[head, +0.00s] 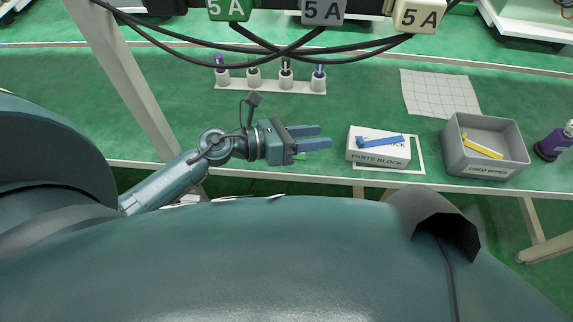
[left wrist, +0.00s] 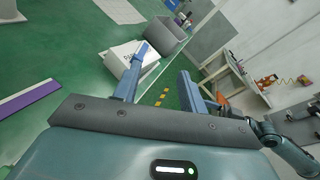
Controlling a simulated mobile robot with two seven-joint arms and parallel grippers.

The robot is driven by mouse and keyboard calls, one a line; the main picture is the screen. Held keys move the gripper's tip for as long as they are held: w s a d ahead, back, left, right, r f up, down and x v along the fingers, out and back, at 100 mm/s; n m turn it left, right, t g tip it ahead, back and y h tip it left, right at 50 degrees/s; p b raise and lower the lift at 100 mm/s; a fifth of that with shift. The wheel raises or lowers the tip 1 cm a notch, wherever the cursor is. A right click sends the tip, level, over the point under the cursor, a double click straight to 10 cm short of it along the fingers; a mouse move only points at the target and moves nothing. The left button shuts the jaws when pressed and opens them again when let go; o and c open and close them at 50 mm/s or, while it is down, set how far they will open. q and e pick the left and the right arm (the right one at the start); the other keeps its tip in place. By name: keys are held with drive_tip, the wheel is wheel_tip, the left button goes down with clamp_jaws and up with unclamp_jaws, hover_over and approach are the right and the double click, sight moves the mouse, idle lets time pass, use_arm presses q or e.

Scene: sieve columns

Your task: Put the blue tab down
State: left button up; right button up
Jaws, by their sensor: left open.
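The blue tab (head: 380,141) lies flat across the top of the white parts block (head: 378,160) in the head view. My left gripper (head: 328,137) is open and empty, to the left of the block and apart from the tab, its fingers pointing right towards it. In the left wrist view my open fingers (left wrist: 165,65) frame only background, with the white block (left wrist: 122,62) partly behind the left finger. I cannot make out the tab in that view. My right gripper is not in view.
A grey bin (head: 463,160) with a yellow tab (head: 482,146) inside stands right of the block. A purple bottle (head: 552,144) is at the far right. A white rack (head: 270,87) with several small vials stands behind my gripper. A gridded sheet (head: 440,93) lies behind the bin.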

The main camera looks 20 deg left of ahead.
use_arm(q)
drive_tip(key=s+a+f+m+y, duration=0.1)
drive_tip(key=s+f+m+y, duration=0.3)
drive_tip(key=m, duration=1.2)
drive_tip(key=s+a+f+m+t+y, duration=0.1)
drive_tip(key=s+f+m+y, duration=0.4)
drive_tip(key=m, duration=1.2)
drive_tip(key=s+f, duration=0.1)
drive_tip(key=s, duration=0.2)
drive_tip(key=shift+f+m, duration=0.3)
drive_tip(key=shift+f, duration=0.1)
drive_tip(key=shift+s+a, duration=0.1)
